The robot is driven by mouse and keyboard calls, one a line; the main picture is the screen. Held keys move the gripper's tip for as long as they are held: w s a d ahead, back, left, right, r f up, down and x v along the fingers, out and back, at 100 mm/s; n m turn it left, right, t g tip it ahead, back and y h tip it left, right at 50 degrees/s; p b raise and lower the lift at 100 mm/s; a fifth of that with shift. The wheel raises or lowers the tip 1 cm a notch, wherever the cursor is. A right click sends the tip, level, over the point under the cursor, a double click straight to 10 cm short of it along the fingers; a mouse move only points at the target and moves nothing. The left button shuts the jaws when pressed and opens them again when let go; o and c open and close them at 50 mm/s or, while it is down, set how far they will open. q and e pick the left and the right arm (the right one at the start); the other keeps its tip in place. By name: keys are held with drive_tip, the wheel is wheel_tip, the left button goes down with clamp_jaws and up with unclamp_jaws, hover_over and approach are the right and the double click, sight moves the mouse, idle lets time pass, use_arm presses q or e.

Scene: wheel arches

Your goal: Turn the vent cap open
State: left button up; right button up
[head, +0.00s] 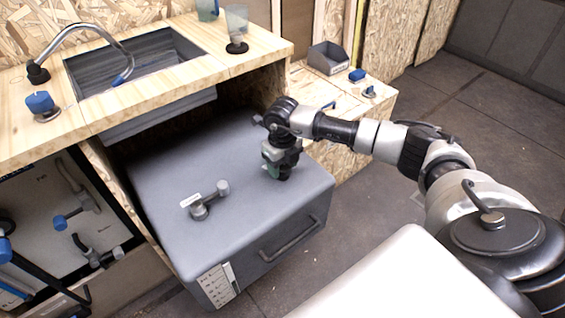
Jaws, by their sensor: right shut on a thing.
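A grey tank (165,172) sits under the wooden counter and sticks out in front of it. My right gripper (279,172) points down at the tank's top, near the back right part. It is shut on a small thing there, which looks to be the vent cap. The gripper hides most of the cap, so its turn angle cannot be told. A grey elbow fitting (206,199) with a small white label stands on the tank top, to the left of the gripper. My left gripper is not in view.
The counter (160,98) with a sink (135,68) and tap (90,27) overhangs the tank's back. A handle (290,240) is on the tank's front. A low wooden box with a grey bin (328,58) stands behind my right arm. Floor at right is clear.

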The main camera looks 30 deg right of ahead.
sight(283, 165)
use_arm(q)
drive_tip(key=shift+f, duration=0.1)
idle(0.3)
use_arm(e)
drive_tip(key=o, duration=0.9)
drive_tip(key=shift+o, duration=0.2)
drive_tip(key=shift+r, duration=0.1)
drive_tip(key=shift+r, duration=0.35)
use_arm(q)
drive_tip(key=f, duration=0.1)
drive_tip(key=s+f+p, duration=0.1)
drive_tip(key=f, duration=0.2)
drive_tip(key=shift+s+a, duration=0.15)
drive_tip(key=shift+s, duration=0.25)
use_arm(e)
wheel_tip(283, 165, up, 10)
